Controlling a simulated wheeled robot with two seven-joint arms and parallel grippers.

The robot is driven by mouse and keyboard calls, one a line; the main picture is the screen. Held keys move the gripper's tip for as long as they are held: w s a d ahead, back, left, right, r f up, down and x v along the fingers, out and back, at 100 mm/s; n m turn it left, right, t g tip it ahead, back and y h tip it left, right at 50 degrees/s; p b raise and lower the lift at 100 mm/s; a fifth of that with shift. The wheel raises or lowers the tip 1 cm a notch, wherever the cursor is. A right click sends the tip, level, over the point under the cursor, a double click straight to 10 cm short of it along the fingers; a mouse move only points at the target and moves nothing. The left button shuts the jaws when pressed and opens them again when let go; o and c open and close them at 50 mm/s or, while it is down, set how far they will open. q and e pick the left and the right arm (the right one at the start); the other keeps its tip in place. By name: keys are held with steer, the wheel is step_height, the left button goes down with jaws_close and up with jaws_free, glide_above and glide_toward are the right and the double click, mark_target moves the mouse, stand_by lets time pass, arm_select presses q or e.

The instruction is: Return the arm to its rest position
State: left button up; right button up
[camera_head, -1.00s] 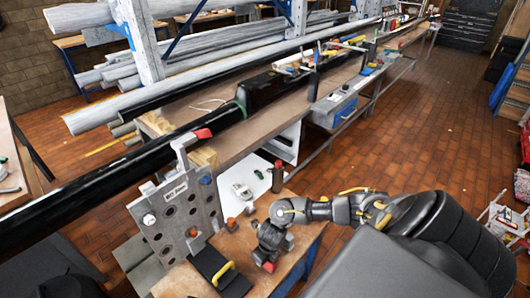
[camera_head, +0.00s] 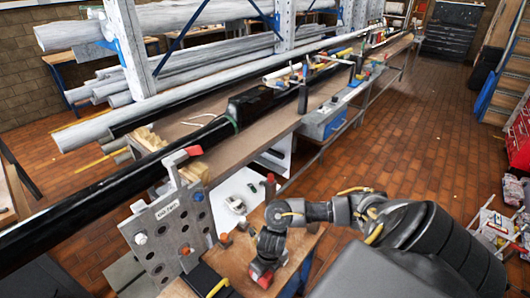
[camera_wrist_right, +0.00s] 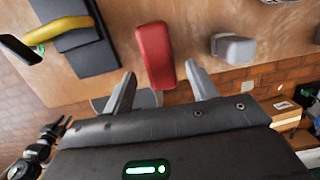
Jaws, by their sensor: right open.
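My right arm comes in from the right in the head view. Its gripper (camera_head: 264,266) points down over the wooden bench top (camera_head: 240,257). In the right wrist view the two fingers (camera_wrist_right: 161,72) are spread apart. A red block-shaped piece (camera_wrist_right: 153,55) shows beyond and between the fingertips, with no finger seen closed on it. A red part also shows by the gripper in the head view. The grey flange plate (camera_head: 160,238), with round holes and a label, stands upright left of the gripper. My left gripper is not in view.
A black item with a yellow handle (camera_wrist_right: 55,30) lies on the bench, as does a small grey block (camera_wrist_right: 233,48). The long black mast (camera_head: 95,200) runs diagonally past the plate. A rack with grey poles (camera_head: 190,75) stands behind. Open tiled floor (camera_head: 415,130) lies to the right.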

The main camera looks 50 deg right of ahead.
steer(key=shift+s+r+p, duration=0.2)
steer(key=shift+r, duration=0.95)
steer(key=shift+s+r+p, duration=0.15)
steer(key=shift+r, duration=1)
